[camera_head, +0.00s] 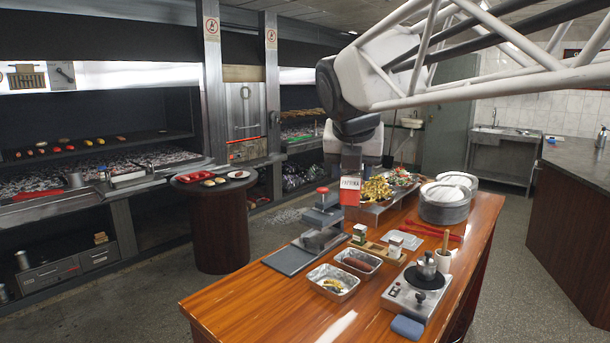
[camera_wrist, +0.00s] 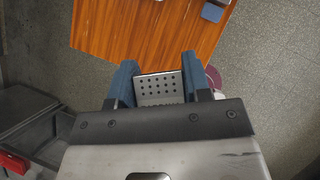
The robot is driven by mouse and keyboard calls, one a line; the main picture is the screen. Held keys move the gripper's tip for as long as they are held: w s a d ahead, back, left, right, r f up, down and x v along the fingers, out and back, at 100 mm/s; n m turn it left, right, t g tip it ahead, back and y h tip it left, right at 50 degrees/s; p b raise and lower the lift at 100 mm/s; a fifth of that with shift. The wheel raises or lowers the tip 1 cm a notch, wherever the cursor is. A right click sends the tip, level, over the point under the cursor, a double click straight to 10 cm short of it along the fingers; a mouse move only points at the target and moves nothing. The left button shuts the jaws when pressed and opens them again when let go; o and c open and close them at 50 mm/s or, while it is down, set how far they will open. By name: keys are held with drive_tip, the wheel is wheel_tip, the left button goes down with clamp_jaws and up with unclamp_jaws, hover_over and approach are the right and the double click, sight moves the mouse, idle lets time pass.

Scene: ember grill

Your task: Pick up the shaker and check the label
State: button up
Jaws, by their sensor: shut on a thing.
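My gripper (camera_head: 351,160) is shut on the paprika shaker (camera_head: 350,191) and holds it up in the air above the wooden table (camera_head: 240,300). The shaker's red and white label faces the head camera and appears to read "PAPRIKA". The shaker looks about upright. In the wrist view, the perforated metal top of the shaker (camera_wrist: 158,87) sits between the two blue fingers of my gripper (camera_wrist: 157,72). The wrist view hides the label.
A wooden rack (camera_head: 377,250) with two other shakers stands on the table below. Around it are a press (camera_head: 322,222), metal trays (camera_head: 333,282), a hot plate with a pot (camera_head: 418,290), stacked plates (camera_head: 445,205) and a food tray (camera_head: 385,207). The table's front left is clear.

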drive_tip(key=s+d+r+m, duration=0.1)
drive_tip(key=s+r, duration=0.2)
drive_tip(key=s, duration=0.5)
drive_tip(key=s+d+r+m+g+h, duration=0.1)
drive_tip(key=s+r, duration=0.2)
drive_tip(key=s, duration=0.5)
drive_tip(key=s+d+r+m, duration=0.1)
drive_tip(key=s+r, duration=0.2)
drive_tip(key=s, duration=0.5)
drive_tip(key=shift+s+d+r, duration=0.2)
drive_tip(key=shift+s+r, duration=0.05)
drive_tip(key=shift+s, duration=0.1)
idle(0.3)
